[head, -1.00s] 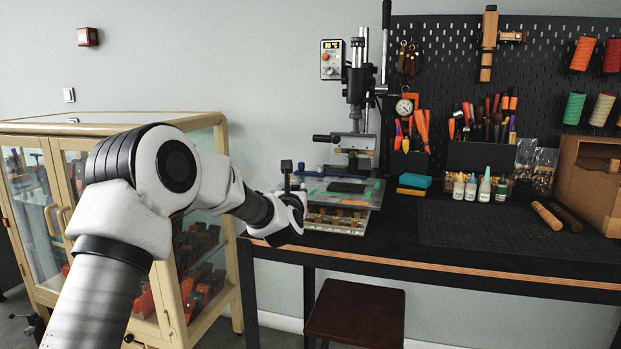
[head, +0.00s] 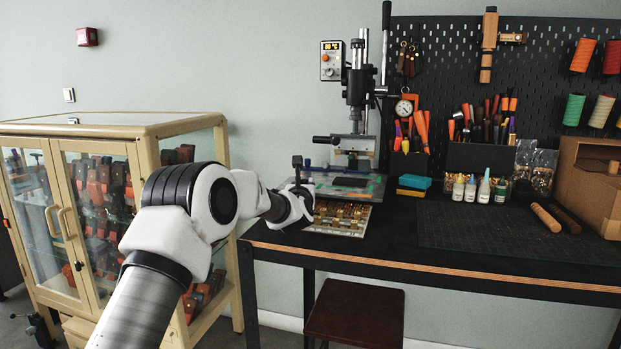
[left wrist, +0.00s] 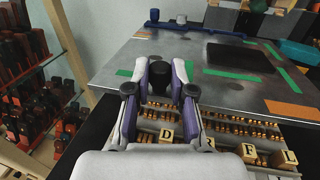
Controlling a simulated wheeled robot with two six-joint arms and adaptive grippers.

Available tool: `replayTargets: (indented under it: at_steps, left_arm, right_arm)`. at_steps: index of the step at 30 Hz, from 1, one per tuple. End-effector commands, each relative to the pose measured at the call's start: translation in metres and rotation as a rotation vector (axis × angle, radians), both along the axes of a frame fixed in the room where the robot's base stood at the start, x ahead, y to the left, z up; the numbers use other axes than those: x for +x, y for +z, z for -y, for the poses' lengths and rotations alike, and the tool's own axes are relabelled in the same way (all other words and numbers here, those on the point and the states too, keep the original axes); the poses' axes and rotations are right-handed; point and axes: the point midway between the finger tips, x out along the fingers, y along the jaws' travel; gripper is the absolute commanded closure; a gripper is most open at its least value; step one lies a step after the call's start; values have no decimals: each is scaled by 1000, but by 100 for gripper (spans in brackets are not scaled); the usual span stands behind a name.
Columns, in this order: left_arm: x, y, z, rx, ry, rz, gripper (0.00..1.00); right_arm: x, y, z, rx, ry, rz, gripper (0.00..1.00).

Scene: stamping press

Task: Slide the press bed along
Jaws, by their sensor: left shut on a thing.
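The press bed (head: 374,190) is a flat grey metal plate with green and orange tape strips and a dark pad, under the press head at the left end of the workbench. It fills much of the left wrist view (left wrist: 118,62). My left gripper (head: 301,190) is at the bed's near left edge; its fingers are largely hidden in the head view. In the left wrist view my left gripper (left wrist: 162,74) is shut on an upright black knob (left wrist: 160,76) at the bed's front edge. My right gripper is out of view.
The press (head: 356,85) stands behind the bed. A tray of brass letter stamps (head: 340,222) lies below the bed's front edge. A glass cabinet (head: 90,200) stands left of the bench. A blue and yellow sponge stack (head: 413,184) and a cutting mat (head: 470,232) lie to the right.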

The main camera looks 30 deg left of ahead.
Motion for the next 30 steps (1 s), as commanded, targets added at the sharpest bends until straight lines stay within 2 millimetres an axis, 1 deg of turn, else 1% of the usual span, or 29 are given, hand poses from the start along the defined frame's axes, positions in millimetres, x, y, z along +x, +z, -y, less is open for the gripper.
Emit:
replayTargets:
  at_steps: [14,21,25,29,30]
  left_arm:
    - [33,1,-8,1,-1,0,100]
    - [50,3,-12,1,1,0,100]
    - [58,3,-14,0,0,0,100]
    - [60,0,-14,0,-1,0,100]
    - [60,0,-14,0,-2,0,74]
  right_arm:
    - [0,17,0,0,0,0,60]
    - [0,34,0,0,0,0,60]
    - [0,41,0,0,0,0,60]
    - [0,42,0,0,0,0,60]
    - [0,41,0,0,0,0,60]
